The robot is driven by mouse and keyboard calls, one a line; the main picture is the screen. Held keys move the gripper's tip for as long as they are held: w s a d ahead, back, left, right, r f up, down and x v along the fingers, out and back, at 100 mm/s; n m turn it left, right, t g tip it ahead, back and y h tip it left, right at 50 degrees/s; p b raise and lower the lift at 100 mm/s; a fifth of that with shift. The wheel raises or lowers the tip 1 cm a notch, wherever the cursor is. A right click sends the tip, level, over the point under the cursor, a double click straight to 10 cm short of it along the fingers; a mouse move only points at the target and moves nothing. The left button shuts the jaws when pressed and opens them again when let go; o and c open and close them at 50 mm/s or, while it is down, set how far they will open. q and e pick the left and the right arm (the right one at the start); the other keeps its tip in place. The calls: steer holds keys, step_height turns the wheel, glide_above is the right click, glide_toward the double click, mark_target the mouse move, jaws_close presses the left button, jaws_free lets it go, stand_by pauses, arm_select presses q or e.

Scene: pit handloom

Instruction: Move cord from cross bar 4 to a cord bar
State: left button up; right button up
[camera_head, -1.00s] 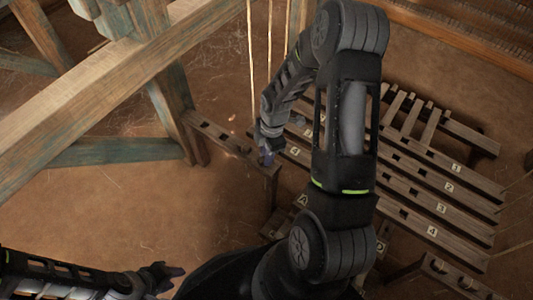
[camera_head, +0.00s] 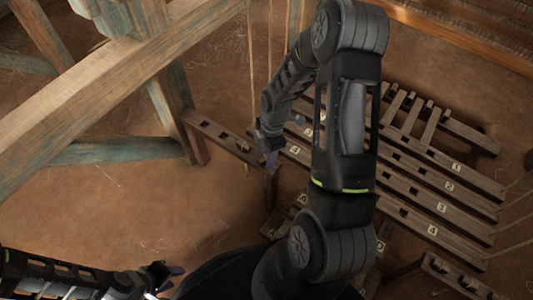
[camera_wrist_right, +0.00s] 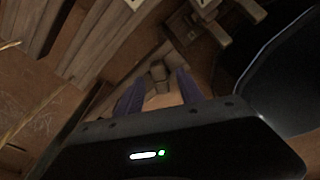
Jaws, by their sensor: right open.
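Cross bar 4 (camera_head: 405,213) is the nearest of the numbered wooden bars, with a "4" label near each end. My arm hides its middle. A cord bar (camera_head: 215,132) with dark slots runs left of it, on a short post. Another slotted bar (camera_head: 455,277) stands at the lower right. My right gripper (camera_head: 268,156) is open, pointing down by the near end of the left cord bar. In the right wrist view its fingers (camera_wrist_right: 160,90) are apart, with a wooden peg-like piece (camera_wrist_right: 159,71) beyond them. I see no cord between them. My left gripper (camera_head: 168,275) is low at left, away from the bars.
Thin pale cords (camera_head: 270,50) hang at top centre, and others (camera_head: 514,248) run at the right edge. A thick timber frame (camera_head: 95,95) fills the upper left. Bare earth floor (camera_head: 100,210) lies open at left.

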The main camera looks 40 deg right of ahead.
steer(key=shift+s+d+r+p, duration=0.15)
steer(key=shift+r+p, duration=0.25)
steer(key=shift+r, duration=0.9)
steer(key=shift+w+d+r+p, duration=0.15)
steer(key=shift+r+p, duration=0.25)
steer(key=shift+r, duration=0.9)
steer(key=shift+s+d+r+p, duration=0.15)
steer(key=shift+r+p, duration=0.25)
steer(key=shift+r, duration=0.9)
step_height(320, 180, up, 7)
steer(key=p, duration=0.6)
steer(key=shift+d, duration=0.4)
steer(key=shift+s+a+f, duration=0.1)
